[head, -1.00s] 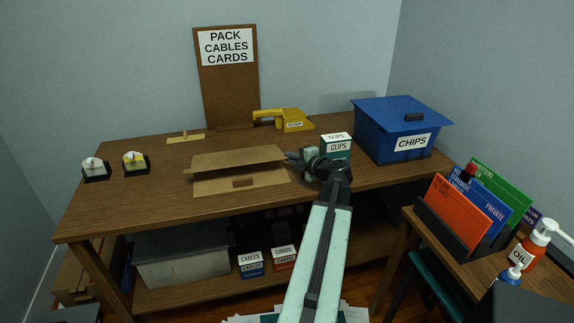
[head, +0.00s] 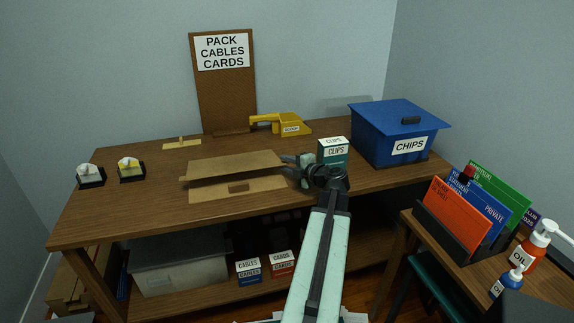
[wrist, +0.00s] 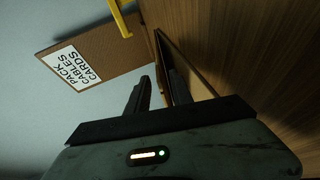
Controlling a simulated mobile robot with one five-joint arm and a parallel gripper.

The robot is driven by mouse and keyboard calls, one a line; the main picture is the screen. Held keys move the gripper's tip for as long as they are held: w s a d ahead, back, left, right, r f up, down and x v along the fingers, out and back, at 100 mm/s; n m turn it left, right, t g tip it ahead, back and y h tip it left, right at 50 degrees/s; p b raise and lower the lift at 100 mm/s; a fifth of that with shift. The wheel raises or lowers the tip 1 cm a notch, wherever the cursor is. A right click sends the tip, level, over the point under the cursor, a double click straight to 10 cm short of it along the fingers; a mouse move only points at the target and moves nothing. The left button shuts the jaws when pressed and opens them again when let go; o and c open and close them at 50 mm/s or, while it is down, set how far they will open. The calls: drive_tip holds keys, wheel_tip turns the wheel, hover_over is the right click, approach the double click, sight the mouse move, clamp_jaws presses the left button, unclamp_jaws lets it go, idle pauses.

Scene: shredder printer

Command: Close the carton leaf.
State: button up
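The brown cardboard carton (head: 212,192) lies on the middle of the wooden table. Its leaf (head: 235,164) is raised above it at a shallow slant, with a dark gap along the front. My gripper (head: 288,165) is at the leaf's right end, and its fingers look spread apart. In the wrist view, the two dark fingers of my gripper (wrist: 160,88) stand apart with a brown cardboard edge between or just beyond them. I cannot tell whether either finger touches the leaf.
A CLIPS box (head: 333,151) stands close behind my gripper, with a blue CHIPS bin (head: 388,140) to its right. A yellow tape dispenser (head: 285,126) and a corkboard (head: 226,95) are at the back. Two small holders, one of them yellow-topped (head: 131,169), stand at the left.

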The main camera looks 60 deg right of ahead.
drive_tip(key=p+v, duration=0.1)
drive_tip(key=v, duration=0.6)
drive_tip(key=shift+s+a+p, duration=0.15)
drive_tip(key=shift+s+p, duration=0.15)
